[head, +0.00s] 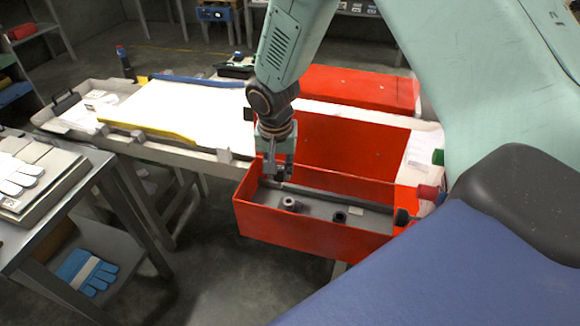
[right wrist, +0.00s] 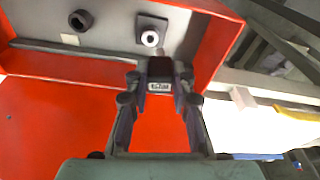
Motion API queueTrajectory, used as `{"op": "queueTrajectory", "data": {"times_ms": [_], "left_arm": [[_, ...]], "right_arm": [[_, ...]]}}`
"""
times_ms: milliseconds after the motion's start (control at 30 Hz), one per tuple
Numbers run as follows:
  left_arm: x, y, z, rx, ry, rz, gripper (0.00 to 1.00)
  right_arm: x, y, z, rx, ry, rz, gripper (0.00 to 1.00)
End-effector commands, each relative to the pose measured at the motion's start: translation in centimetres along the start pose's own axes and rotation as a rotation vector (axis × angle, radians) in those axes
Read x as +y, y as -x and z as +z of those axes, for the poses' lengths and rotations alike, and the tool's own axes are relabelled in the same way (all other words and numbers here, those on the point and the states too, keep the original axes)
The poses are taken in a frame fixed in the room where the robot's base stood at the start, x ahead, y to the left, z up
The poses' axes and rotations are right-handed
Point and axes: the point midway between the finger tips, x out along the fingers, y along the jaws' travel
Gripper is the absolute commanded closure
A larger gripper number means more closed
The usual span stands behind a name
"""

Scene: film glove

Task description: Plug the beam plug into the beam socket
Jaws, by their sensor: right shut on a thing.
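In the right wrist view my right gripper (right wrist: 159,90) is shut on a dark block with a small pale label, which I take as the beam plug (right wrist: 160,69). In the head view my right gripper (head: 277,174) is over the left part of the open red box (head: 300,238). A round grey fitting with a pale ring, likely the beam socket (head: 290,203), stands on the box's grey floor. In the right wrist view this fitting (right wrist: 150,39) has a dark square base and lies just beyond the plug, apparently apart from it. My left gripper is not in view.
A dark ring-shaped fitting (head: 339,215) sits to the right on the box floor. The box's raised red walls surround the fittings. A red lid (head: 365,88) or panel lies behind. A white sheet (head: 185,108) covers the bench to the left. Blue gloves (head: 88,272) lie on a lower shelf.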

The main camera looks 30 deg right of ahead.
Motion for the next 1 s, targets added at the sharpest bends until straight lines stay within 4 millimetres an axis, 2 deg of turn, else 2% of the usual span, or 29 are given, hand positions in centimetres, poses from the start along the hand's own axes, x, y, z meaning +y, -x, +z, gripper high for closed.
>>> {"op": "queueTrajectory", "data": {"times_ms": [100,267,667,1000], "left_arm": [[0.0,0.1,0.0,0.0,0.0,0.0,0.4],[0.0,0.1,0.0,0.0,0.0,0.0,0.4],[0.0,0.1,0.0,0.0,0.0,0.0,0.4],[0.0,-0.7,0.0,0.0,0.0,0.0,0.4]], "right_arm": [[1.1,-1.2,-1.1,-0.001,-0.097,0.014,0.98],[1.9,-2.0,-1.9,0.0,-0.161,0.024,0.98],[2.2,-2.0,-1.9,0.003,-0.166,0.025,0.98],[2.2,-3.1,-1.7,0.002,-0.166,0.025,0.98]]}}
